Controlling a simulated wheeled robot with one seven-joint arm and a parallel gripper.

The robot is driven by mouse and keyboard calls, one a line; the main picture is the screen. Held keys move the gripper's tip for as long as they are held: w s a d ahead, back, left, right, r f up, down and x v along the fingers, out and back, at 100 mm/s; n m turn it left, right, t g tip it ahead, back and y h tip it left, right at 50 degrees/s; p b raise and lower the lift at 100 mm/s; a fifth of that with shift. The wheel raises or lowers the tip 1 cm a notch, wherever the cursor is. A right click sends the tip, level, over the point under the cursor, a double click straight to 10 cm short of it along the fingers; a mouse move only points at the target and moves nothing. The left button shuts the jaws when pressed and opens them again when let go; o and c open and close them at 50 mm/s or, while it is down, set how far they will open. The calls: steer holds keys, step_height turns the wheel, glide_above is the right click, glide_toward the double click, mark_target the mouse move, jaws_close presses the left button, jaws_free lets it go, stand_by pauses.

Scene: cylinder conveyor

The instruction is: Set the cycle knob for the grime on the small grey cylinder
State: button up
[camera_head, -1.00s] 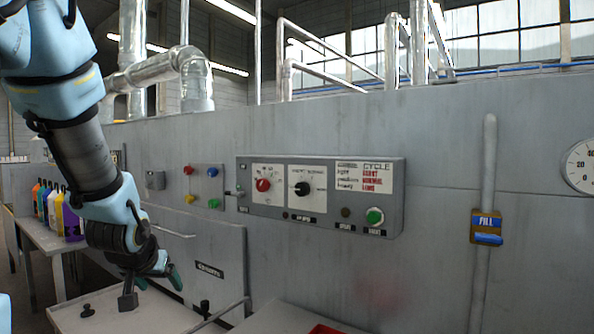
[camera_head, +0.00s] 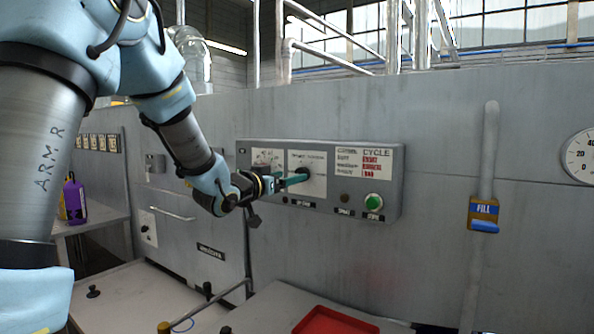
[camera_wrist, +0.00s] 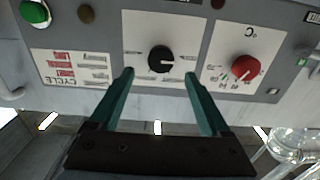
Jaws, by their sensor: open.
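The black knob (camera_wrist: 160,60) sits on a white plate of the control panel (camera_head: 225,160), below tick marks and small print. A pale mark shows on its right side in the upside-down wrist view. In the head view my fingers partly cover it. My gripper (camera_wrist: 159,75) is open, its two green fingers pointing at the panel, with the tips on either side of the knob and slightly short of it; contact cannot be told. The CYCLE chart (camera_head: 363,162) right of it pairs grime grades with red words such as NORMAL and LONG. I see no small grey cylinder.
A red dial (camera_wrist: 246,68) is beside the black knob. A green button (camera_head: 373,202) and a dark button (camera_head: 345,198) are at the panel's lower right. A FILL handle (camera_head: 484,213) is further right. A red tray (camera_head: 335,322) lies below.

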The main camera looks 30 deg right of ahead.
steer(key=p+x, duration=0.1)
steer(key=x, duration=0.4)
steer(key=shift+a, duration=0.1)
jaws_close()
stand_by(0.6)
